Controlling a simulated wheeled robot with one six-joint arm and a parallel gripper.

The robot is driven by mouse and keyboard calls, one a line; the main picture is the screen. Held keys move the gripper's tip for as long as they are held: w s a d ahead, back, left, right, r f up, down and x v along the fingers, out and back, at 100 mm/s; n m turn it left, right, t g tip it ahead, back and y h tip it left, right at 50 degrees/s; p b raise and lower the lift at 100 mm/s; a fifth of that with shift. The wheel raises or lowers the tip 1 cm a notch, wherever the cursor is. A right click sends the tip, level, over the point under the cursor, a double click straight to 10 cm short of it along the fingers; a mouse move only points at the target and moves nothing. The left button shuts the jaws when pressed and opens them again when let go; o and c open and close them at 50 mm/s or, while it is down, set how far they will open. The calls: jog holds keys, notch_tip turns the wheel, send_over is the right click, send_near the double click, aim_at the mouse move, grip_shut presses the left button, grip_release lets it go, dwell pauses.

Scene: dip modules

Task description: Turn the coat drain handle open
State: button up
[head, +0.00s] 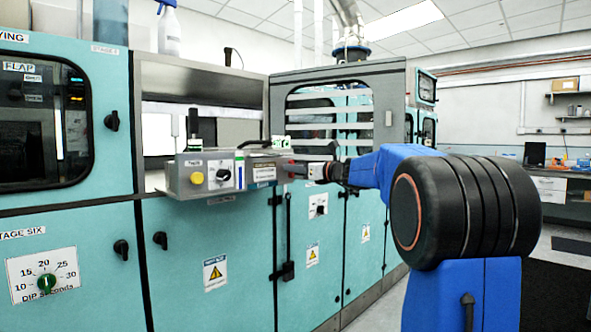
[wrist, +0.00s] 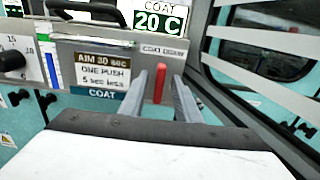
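The coat drain handle (wrist: 159,82) is a short red bar, seen upright in the wrist view below a small "COAT DRAIN" label (wrist: 163,50). My gripper (wrist: 159,93) is open, one finger on each side of the red handle. A gap shows between the handle and each finger, so neither seems to touch it. In the head view my gripper (head: 304,169) is at the right end of the grey control box (head: 184,184). The handle is hard to make out there.
The wrist view shows a "COAT 20 C" display (wrist: 160,20) above and an "AIM 30 sec" sign (wrist: 103,73) left of my fingers. A dark-framed window (wrist: 270,60) is close on the right. Teal cabinets (head: 240,245) stand below the box in the head view.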

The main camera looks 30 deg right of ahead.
jog(key=shift+w, duration=0.1)
grip_shut()
jog(key=shift+n, duration=0.3)
jog(key=n, duration=1.7)
jog(key=shift+a+f, duration=0.3)
jog(key=shift+f, duration=0.1)
jog(key=shift+n, duration=0.3)
